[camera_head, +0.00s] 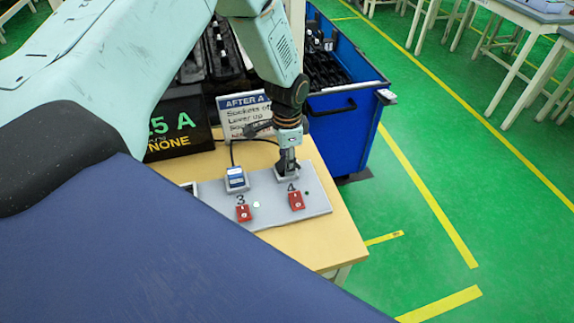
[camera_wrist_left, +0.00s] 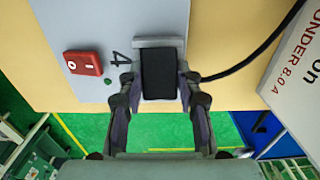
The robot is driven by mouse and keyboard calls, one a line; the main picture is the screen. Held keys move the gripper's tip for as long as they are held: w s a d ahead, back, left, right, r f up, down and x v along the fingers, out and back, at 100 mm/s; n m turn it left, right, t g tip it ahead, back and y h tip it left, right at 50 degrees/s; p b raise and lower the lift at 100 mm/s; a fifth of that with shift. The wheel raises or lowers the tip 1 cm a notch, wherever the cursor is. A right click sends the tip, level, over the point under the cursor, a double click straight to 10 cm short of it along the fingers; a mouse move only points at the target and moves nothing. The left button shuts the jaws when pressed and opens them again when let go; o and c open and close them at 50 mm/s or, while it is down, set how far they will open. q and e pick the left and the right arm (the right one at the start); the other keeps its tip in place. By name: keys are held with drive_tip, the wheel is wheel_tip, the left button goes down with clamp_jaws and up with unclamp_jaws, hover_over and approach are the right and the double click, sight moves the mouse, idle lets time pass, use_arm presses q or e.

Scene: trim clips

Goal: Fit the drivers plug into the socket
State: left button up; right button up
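A black plug (camera_wrist_left: 160,75) is between the fingers of my left gripper (camera_wrist_left: 160,88), which look closed against its sides. Its label is not visible, so I cannot confirm it is the drivers plug. In the head view my left gripper (camera_head: 288,160) points down over the socket (camera_head: 285,175) marked 4 on the grey panel (camera_head: 265,213). The plug lines up with the grey socket frame (camera_wrist_left: 160,42); I cannot tell how deep it sits. A black cord (camera_wrist_left: 245,65) runs to the right. A red switch (camera_head: 297,200) is beside the 4. My right gripper is not in view.
A blue-labelled adapter (camera_head: 235,179) sits above the 3, with another red switch (camera_head: 243,213) below it. A white sign (camera_head: 243,113) and a dark 2.5 A display (camera_head: 176,130) stand behind. A blue cart (camera_head: 345,135) is right of the wooden table (camera_head: 330,240).

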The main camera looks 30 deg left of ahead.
use_arm(q)
drive_tip(key=shift+d+r, duration=0.15)
drive_tip(key=shift+d, duration=0.1)
drive_tip(key=c, duration=0.6)
drive_tip(key=shift+a, duration=0.1)
clamp_jaws()
